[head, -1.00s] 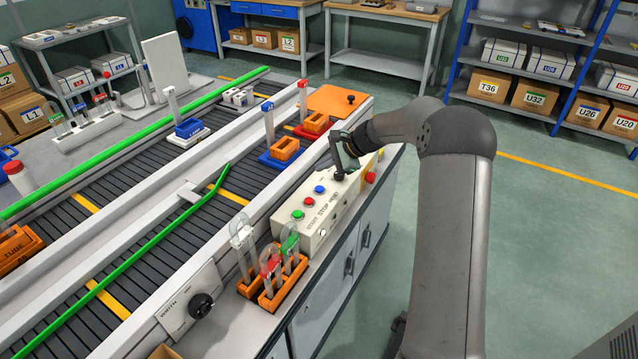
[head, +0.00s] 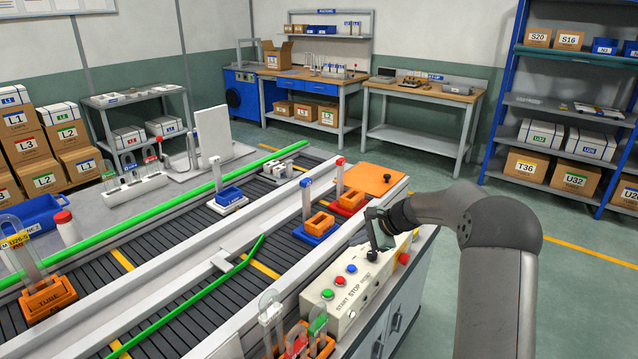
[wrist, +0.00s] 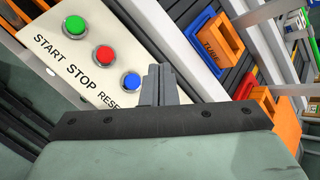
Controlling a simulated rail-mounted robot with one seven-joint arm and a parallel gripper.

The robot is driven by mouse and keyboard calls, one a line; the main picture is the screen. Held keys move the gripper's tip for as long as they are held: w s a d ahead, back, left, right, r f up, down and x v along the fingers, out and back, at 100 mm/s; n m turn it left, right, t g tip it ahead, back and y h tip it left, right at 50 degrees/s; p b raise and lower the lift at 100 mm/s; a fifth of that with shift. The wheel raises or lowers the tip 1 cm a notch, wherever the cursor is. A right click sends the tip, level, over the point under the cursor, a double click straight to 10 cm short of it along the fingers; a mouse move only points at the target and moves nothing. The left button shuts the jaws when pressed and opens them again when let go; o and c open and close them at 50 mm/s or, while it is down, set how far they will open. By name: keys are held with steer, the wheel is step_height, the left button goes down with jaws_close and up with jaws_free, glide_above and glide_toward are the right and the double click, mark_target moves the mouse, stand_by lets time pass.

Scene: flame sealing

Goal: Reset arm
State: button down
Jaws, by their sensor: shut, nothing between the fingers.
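My gripper (head: 379,250) hangs above the cream control box beside the conveyor. In the wrist view its fingers (wrist: 160,84) are shut together with nothing between them, just right of the blue RESET button (wrist: 131,81). The control box (head: 340,308) carries a green START button (head: 327,294), a red STOP button (head: 340,282) and the blue button in a row. The green (wrist: 75,24) and red (wrist: 103,53) buttons also show in the wrist view. I cannot tell whether the fingertips touch the box.
Orange racks with tubes (head: 318,340) stand at the near end of the control box. Orange blocks on blue (head: 300,238) and red (head: 337,208) bases lie beyond it. The conveyor (head: 250,250) runs along the left. Open floor (head: 580,290) lies to the right.

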steer(key=s+a+r+n+g+h, duration=0.2)
steer(key=s+a+r+n, duration=0.2)
steer(key=s, duration=0.6)
steer(key=s+d+n+g+h, duration=0.2)
steer(key=s+n+h, duration=0.4)
steer(key=s, duration=2.8)
steer(key=r+n, duration=0.1)
steer(key=n, duration=0.4)
steer(key=shift+s+d, duration=0.2)
steer(key=shift+d, duration=0.05)
